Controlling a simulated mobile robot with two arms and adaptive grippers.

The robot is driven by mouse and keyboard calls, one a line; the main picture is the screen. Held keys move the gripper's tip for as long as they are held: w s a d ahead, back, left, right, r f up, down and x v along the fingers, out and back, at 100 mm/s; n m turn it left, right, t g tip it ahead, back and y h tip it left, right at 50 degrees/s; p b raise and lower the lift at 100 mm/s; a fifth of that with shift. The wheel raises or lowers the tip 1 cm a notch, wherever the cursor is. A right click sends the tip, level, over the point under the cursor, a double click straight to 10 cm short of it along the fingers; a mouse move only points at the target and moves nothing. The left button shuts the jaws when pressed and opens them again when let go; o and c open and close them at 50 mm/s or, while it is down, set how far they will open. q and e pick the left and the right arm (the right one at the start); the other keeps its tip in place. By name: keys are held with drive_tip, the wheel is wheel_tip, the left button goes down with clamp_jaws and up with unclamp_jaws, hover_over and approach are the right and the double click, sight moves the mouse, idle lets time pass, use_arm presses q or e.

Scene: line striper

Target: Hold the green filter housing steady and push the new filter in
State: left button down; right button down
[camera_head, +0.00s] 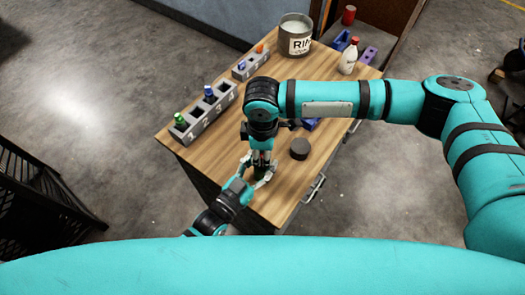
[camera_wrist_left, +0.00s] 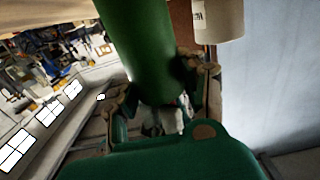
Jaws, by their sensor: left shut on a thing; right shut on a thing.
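In the left wrist view the green filter housing (camera_wrist_left: 140,50) is a large green cylinder between the fingers of my left gripper (camera_wrist_left: 150,88), which is shut on it. In the head view my left gripper (camera_head: 262,177) reaches in from the lower left at the table's near part. My right gripper (camera_head: 262,152) points down just above it, with the two close together. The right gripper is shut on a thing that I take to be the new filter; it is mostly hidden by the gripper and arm. I cannot tell how far the filter sits in the housing.
A numbered grey rack (camera_head: 208,115) with green and blue-topped items stands left on the wooden table (camera_head: 285,190). The near right table corner is clear.

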drive_tip(key=shift+f, duration=0.25)
drive_tip(key=c, duration=1.1)
unclamp_jaws()
drive_tip(key=shift+c, duration=0.2)
drive_tip(key=o, duration=0.3)
use_arm(q)
drive_tip(key=shift+d, duration=0.1)
use_arm(e)
drive_tip(key=shift+a+r, duration=0.1)
drive_tip(key=shift+r, duration=3.35)
